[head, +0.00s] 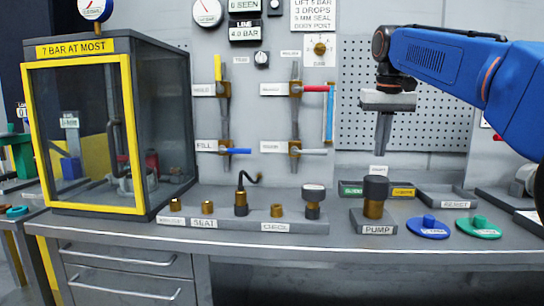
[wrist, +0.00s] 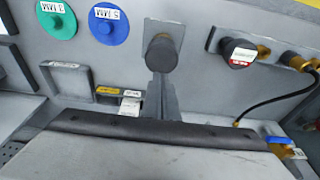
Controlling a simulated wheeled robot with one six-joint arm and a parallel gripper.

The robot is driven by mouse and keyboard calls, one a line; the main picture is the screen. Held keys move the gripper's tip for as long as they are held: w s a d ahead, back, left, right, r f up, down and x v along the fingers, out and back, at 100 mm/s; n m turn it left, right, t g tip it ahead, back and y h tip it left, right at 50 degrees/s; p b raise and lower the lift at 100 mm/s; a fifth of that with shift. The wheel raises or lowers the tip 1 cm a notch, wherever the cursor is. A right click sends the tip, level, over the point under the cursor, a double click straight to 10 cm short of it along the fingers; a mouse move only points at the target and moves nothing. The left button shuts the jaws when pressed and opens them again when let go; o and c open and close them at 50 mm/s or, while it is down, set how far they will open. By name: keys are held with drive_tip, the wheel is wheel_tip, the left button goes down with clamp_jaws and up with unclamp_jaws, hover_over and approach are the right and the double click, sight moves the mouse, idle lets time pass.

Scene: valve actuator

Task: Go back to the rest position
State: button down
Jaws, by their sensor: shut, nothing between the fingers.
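My gripper (head: 382,150) hangs fingers down in the head view, at the end of my blue arm, in front of the pegboard. Its fingers are together with nothing between them. It is above the bench, over the dark-topped brass pump (head: 375,197), and apart from it. In the wrist view the closed fingers (wrist: 160,90) reach toward the pump's round dark knob (wrist: 160,55) and overlap the area beside it. No marker for a rest position shows.
A yellow-framed glass cabinet (head: 135,130) stands at the left. Brass parts sit in a grey rack (head: 290,227). Blue (head: 428,228) and green (head: 478,228) discs lie right of the pump. Valve levers (head: 317,89) stick out from the wall. Space around my gripper looks free.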

drive_tip(key=s+d+f+t, duration=0.1)
drive_tip(key=s+d+f, duration=0.1)
drive_tip(key=s+f, duration=1.5)
drive_tip(key=s+d+f+t, duration=0.1)
drive_tip(key=s+d+f, duration=0.2)
drive_tip(key=s+f, duration=1.4)
drive_tip(key=shift+f, duration=0.85)
